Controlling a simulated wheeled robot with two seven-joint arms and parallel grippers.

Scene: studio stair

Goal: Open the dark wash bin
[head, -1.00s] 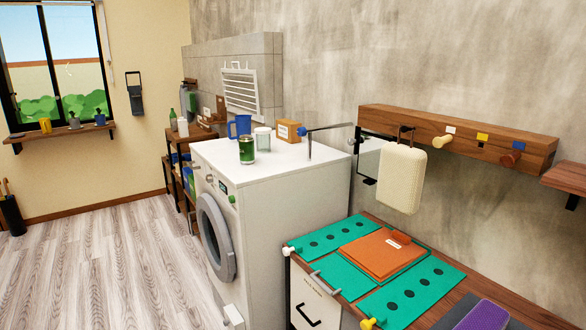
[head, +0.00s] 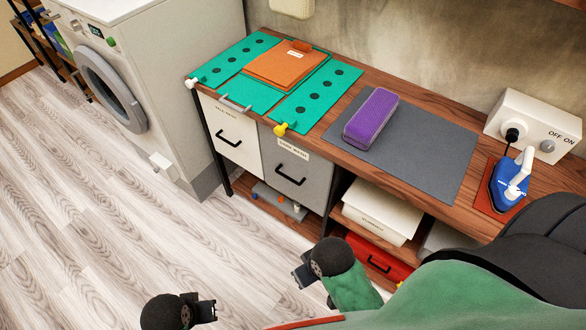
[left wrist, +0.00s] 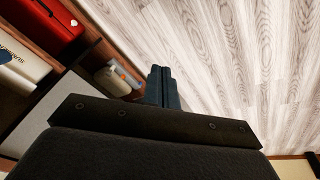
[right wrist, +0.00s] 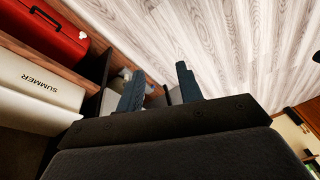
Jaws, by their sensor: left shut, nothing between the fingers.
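The dark wash bin (head: 296,172) is a grey front with a label along its top edge and a black bar handle (head: 291,175). It sits under the wooden counter in the head view and looks closed, flush with the white bin beside it. My left gripper (head: 207,311) is low at the bottom of the head view, out in front of the bin and apart from it. Its fingers (left wrist: 163,87) are together and empty in the left wrist view. My right gripper (head: 301,271) is below and in front of the bin, with its fingers (right wrist: 160,88) apart and empty.
The white pale wash bin (head: 230,135) is left of the dark one. A low shelf (head: 268,212) holds small items below. Right are white boxes (head: 380,213) and a red case (head: 376,262). A yellow knob (head: 281,129) overhangs the counter edge. Floor (head: 130,220) is clear left.

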